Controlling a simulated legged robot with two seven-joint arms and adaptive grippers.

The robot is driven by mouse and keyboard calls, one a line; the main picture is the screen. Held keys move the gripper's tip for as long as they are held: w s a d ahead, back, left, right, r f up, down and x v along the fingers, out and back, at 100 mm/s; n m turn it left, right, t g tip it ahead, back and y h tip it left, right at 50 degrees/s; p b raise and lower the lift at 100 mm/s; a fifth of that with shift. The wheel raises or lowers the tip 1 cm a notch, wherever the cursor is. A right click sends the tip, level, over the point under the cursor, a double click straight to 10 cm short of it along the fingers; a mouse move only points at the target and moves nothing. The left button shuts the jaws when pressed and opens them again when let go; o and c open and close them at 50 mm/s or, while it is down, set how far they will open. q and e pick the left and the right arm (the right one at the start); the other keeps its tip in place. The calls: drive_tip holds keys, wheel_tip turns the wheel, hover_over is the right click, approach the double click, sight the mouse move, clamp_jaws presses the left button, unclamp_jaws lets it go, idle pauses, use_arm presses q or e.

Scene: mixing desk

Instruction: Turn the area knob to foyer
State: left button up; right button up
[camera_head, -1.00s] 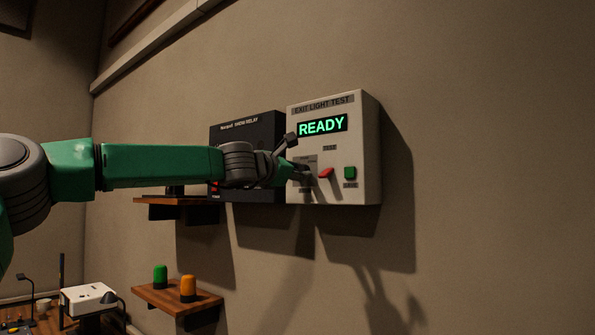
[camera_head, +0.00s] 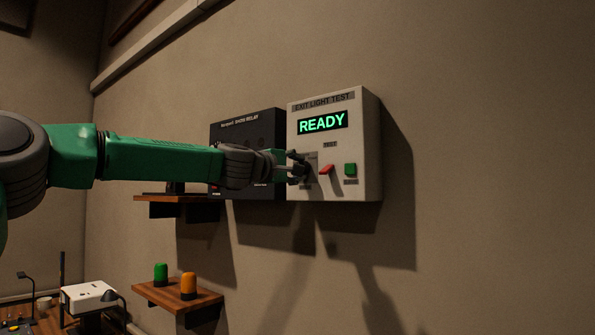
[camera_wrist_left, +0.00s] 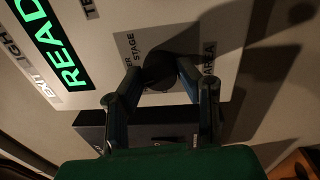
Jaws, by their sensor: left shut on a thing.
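The white exit light test box (camera_head: 365,150) hangs on the wall, and its display (camera_head: 322,123) reads READY in green. In the left wrist view the dark area knob (camera_wrist_left: 160,72) sits on a grey plate with the labels AREA and STAGE and a partly covered label ending in "ER". My left gripper (camera_wrist_left: 160,78) is shut on the knob, one finger on each side. In the head view my left gripper (camera_head: 299,166) covers the knob at the box's lower left, so its pointer direction cannot be told. My right gripper is not in view.
A red switch (camera_head: 326,169) and a green button (camera_head: 350,169) are close to the right of my fingers. A black show relay box (camera_head: 248,128) is directly left, behind my forearm. Below, a wooden shelf (camera_head: 150,290) holds a green and an orange lamp. The wall to the right is clear.

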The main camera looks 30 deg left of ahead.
use_arm(q)
drive_tip(key=shift+a+f+m+b, duration=0.15)
drive_tip(key=shift+m+b, duration=0.15)
drive_tip(key=shift+m, duration=1.3)
